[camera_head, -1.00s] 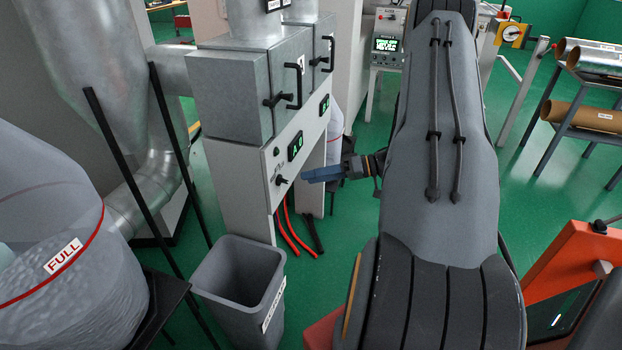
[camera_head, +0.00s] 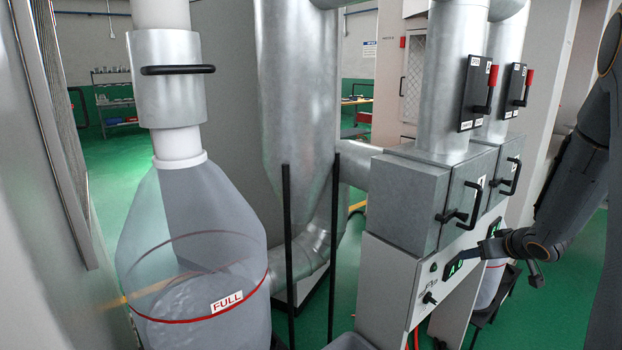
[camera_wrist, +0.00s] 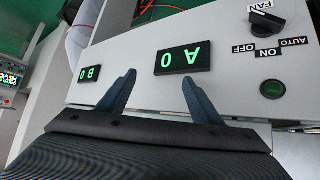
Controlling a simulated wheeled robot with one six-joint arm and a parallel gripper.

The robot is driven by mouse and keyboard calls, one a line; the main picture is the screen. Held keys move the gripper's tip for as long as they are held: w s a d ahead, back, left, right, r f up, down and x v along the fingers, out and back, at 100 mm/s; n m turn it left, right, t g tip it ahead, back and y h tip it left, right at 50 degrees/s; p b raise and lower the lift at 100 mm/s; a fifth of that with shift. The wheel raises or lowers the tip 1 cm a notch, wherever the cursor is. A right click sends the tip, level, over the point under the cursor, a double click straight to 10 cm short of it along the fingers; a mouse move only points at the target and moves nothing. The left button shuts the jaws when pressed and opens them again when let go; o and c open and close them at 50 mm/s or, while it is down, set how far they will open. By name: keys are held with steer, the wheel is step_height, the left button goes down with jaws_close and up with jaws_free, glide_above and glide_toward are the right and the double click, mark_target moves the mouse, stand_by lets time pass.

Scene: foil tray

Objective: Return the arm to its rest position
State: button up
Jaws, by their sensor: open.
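My gripper shows in the wrist view (camera_wrist: 158,90) with its two blue fingers spread apart and nothing between them. Beyond the fingers is a pale control panel (camera_wrist: 235,80) with green displays reading A 0 (camera_wrist: 184,58) and B 0 (camera_wrist: 90,73). In the head view my dark arm comes in from the right edge, bent, and my gripper (camera_head: 488,248) is in front of the panel near the displays. The fingers are small there, and whether they touch the panel cannot be told.
A FAN knob (camera_wrist: 266,22) and a green button (camera_wrist: 272,89) sit on the panel. Grey metal boxes with black handles (camera_head: 462,212) stand above it. A clear bag marked FULL (camera_head: 195,250) hangs at left, and a grey bin rim (camera_head: 352,341) shows at the bottom.

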steer(key=s+a+r+g, duration=0.2)
steer(key=s+a+g, duration=0.6)
steer(key=s+a, duration=2.1)
steer(key=shift+s+a+r+g, duration=0.3)
steer(key=shift+s+r+g, duration=0.1)
steer(key=shift+s, duration=0.1)
